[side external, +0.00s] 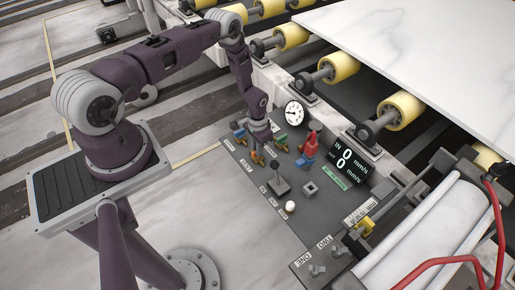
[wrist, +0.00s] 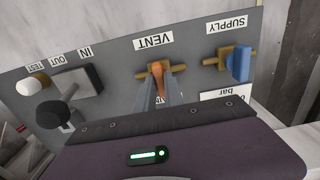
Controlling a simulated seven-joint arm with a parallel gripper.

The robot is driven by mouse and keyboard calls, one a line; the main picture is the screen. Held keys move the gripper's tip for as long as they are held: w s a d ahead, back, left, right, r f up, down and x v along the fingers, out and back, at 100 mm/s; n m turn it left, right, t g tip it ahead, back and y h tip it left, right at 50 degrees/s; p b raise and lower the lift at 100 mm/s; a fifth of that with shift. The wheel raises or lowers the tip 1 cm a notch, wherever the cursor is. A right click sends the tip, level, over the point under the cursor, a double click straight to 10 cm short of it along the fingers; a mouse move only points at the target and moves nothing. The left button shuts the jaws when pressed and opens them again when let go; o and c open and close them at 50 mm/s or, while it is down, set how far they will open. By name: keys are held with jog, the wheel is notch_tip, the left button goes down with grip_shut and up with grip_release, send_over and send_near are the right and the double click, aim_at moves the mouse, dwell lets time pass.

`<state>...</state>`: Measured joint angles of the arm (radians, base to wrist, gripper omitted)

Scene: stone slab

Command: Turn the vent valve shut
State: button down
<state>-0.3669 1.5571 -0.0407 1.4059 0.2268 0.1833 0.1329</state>
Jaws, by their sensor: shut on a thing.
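The vent valve is a brass fitting with an orange handle (wrist: 156,69), under the VENT label (wrist: 154,43) on the grey panel in the wrist view. My gripper (wrist: 159,88) is shut on the orange handle, with one finger on each side. The handle appears to run across the short brass pipe, toward me; its lower part is hidden between the fingers. In the side external view my gripper (side external: 259,153) reaches down to the panel's far left part, where the valve is small and partly covered.
The supply valve with a blue handle (wrist: 239,63) stands close to the right of the vent valve in the wrist view. On the left are an IN/OUT lever block (wrist: 80,82), a black knob (wrist: 52,113) and a white knob (wrist: 31,83). A red-and-blue fitting (side external: 309,148) stands on the panel.

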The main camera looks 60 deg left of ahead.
dwell(0.3)
jog(key=c, duration=1.4)
grip_release()
jog(key=shift+c, duration=0.2)
notch_tip(320, 180, up, 7)
jog(key=shift+r, duration=0.1)
